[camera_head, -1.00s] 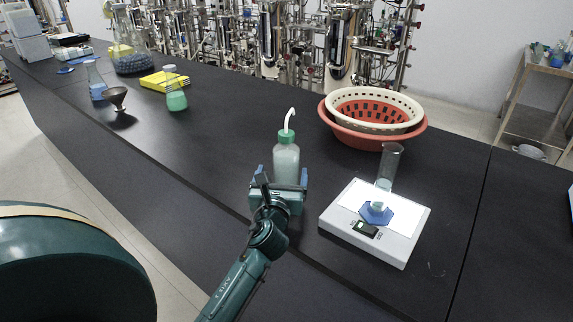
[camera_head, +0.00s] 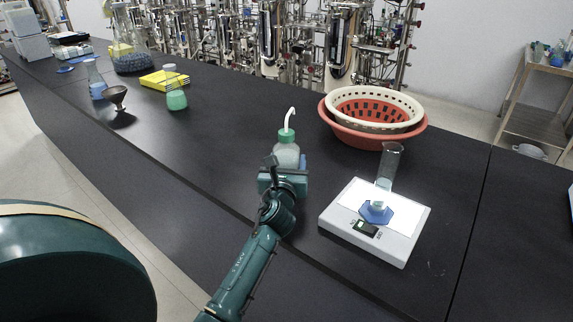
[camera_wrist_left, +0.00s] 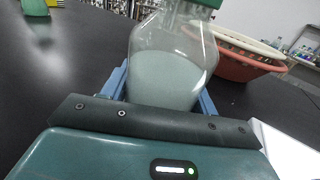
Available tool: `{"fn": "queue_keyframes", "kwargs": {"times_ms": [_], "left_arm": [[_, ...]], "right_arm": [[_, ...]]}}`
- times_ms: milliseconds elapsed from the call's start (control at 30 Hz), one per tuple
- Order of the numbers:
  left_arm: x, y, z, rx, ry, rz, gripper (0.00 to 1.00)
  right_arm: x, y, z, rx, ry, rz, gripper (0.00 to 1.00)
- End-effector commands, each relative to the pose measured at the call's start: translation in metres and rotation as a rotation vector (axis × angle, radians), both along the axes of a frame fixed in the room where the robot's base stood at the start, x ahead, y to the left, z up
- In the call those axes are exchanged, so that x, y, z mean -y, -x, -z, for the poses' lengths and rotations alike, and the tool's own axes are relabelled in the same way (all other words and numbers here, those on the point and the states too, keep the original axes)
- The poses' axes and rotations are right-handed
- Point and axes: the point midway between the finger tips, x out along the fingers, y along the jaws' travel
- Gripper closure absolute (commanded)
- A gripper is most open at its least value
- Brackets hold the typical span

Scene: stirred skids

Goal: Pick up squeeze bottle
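The squeeze bottle (camera_head: 286,154) is translucent with a green cap and a bent white spout. It stands upright on the black bench, its lower part hidden behind my left gripper (camera_head: 285,166) in the head view. In the left wrist view, the bottle (camera_wrist_left: 168,72) fills the space between the two blue fingers of my left gripper (camera_wrist_left: 165,88), close in front of the palm. The fingers are spread, one on each side of the bottle; whether they touch it cannot be told. My right gripper is not in view.
A white scale (camera_head: 404,240) bearing a glass cylinder (camera_head: 391,162) stands close on the right. Red (camera_head: 345,135) and cream (camera_head: 401,103) baskets sit behind it. The bench left of the bottle is clear.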

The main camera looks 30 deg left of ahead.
Motion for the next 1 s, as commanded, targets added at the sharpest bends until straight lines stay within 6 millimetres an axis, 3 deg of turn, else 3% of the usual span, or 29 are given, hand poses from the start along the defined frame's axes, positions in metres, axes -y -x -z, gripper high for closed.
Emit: {"fn": "queue_keyframes", "kwargs": {"times_ms": [400,667,1000], "left_arm": [[0.000,0.000,0.000,0.000,0.000,0.000,0.76],[0.000,0.000,-0.005,0.004,-0.002,0.001,0.76],[0.000,0.000,-0.065,0.008,-0.006,0.002,0.76]], "right_arm": [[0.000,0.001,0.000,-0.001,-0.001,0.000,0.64],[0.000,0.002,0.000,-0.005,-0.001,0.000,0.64],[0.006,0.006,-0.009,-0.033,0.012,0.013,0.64]]}}
